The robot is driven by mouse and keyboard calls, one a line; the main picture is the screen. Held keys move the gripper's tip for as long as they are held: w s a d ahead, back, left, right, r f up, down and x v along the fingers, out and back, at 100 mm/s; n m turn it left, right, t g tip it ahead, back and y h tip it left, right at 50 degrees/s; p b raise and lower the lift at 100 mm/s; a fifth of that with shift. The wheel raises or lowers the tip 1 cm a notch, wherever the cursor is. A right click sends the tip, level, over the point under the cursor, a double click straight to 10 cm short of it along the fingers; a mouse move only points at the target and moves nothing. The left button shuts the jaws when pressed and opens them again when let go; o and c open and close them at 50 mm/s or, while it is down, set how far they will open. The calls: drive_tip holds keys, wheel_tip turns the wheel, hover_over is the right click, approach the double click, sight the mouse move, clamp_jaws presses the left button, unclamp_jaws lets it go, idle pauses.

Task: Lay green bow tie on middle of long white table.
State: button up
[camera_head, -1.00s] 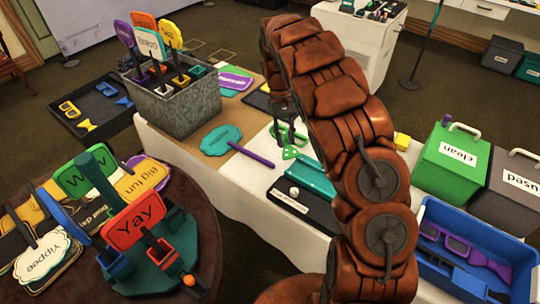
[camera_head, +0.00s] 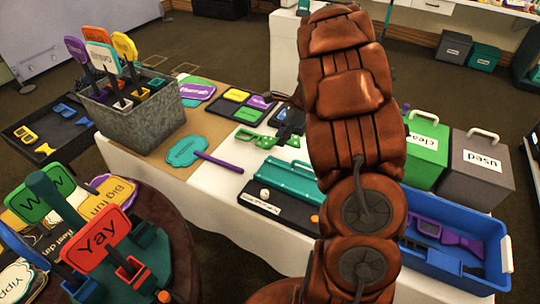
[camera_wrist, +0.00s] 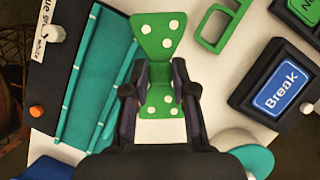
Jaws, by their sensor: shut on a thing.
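The green bow tie with white dots (camera_wrist: 154,30) is between the fingers of my gripper (camera_wrist: 160,76) in the wrist view. The fingers are shut on its narrow middle, with one wing beyond them and one nearer. In the head view my gripper (camera_head: 288,128) is over the long white table (camera_head: 222,186), partly hidden by my arm. The bow tie is close to the tabletop there; I cannot tell whether it touches. Green glasses frames (camera_head: 250,138) lie just left of it, and also show in the wrist view (camera_wrist: 222,28).
A teal case (camera_head: 290,180) and a black tray (camera_head: 262,206) are on the near side. A blue bin (camera_head: 450,262), green "clean" box (camera_head: 425,150) and grey "used" box (camera_head: 480,165) stand right. A "Break" sign (camera_wrist: 278,90) lies near my gripper. A grey sign box (camera_head: 150,115) stands left.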

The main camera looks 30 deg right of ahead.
sight(296, 139)
drive_tip(key=d+m, duration=0.1)
drive_tip(key=m, duration=0.1)
drive_tip(key=s+d+m+t+h, duration=0.1)
drive_tip(key=d, duration=0.1)
drive_tip(key=s+d+m, duration=0.1)
drive_tip(key=m, duration=0.1)
drive_tip(key=shift+s+d+r+m+t+h, duration=0.15)
drive_tip(key=shift+r+m+t+h, duration=0.05)
drive_tip(key=shift+m+t+h, duration=0.1)
drive_tip(key=shift+f, duration=4.95)
drive_tip(key=shift+f, duration=0.1)
drive_tip(key=o, duration=0.6)
drive_tip(key=shift+d, duration=0.1)
